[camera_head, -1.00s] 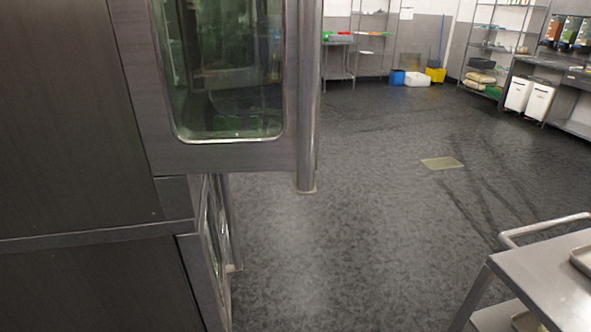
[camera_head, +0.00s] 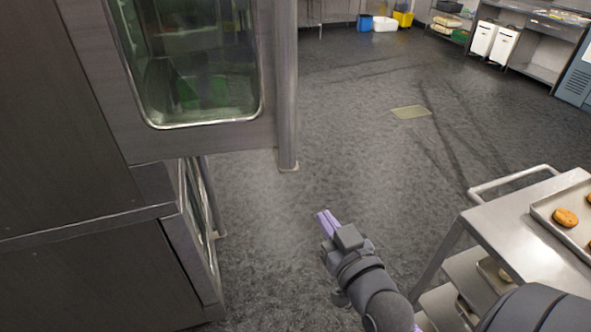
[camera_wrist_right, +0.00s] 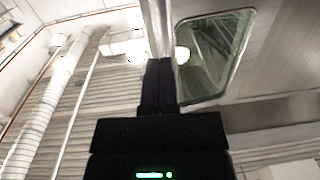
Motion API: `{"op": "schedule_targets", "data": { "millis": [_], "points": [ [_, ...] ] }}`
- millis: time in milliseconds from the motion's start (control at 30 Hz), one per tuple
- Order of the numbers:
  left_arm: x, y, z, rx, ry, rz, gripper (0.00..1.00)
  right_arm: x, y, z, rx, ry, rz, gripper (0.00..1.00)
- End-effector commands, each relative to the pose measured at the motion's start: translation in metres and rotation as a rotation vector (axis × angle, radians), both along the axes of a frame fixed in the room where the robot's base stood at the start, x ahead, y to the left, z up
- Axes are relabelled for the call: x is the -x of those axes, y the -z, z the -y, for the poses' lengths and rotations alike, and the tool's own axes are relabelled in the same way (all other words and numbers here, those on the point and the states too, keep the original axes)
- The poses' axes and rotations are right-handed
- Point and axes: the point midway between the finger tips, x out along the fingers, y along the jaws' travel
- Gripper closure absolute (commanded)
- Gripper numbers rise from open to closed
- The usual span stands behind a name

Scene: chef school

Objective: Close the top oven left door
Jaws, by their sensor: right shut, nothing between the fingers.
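The top oven door (camera_head: 200,137) has a metal frame and a glass window. It stands swung out from the dark oven body, at an angle to the lower door (camera_head: 192,225). Its vertical bar handle (camera_head: 287,100) runs along its right edge. My right gripper (camera_head: 325,218) is shut and empty, below and to the right of the handle's lower end in the head view. In the right wrist view the shut fingers (camera_wrist_right: 159,80) overlap the handle (camera_wrist_right: 157,28) in the picture, with the door's window (camera_wrist_right: 214,55) to the right; contact cannot be told. My left gripper is not in view.
A metal cart (camera_head: 510,225) with a tray (camera_head: 577,236) of round baked items stands at the right, near my right arm. The dark floor (camera_head: 350,150) between door and cart is open. Shelves and white bins (camera_head: 494,42) stand far back.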

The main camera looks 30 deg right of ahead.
Motion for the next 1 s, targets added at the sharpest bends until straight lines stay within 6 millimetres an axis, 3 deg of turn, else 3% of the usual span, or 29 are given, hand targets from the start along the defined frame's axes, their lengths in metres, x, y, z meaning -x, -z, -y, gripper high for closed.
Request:
{"op": "schedule_targets", "data": {
  "millis": [167, 500, 700, 1000],
  "points": [
    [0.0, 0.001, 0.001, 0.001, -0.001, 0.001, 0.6, -0.016, -0.007, 0.004, 0.005, 0.003, 0.02, 1.0],
    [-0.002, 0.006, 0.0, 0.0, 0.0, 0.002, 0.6, -0.09, -0.006, 0.017, 0.003, 0.002, 0.019, 1.0],
    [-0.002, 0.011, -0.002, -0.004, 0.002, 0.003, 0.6, -0.123, -0.005, 0.023, 0.004, 0.002, 0.017, 1.0],
    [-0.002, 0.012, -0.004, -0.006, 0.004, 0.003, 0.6, -0.137, -0.006, 0.025, 0.006, 0.002, 0.015, 1.0]
  ]
}}
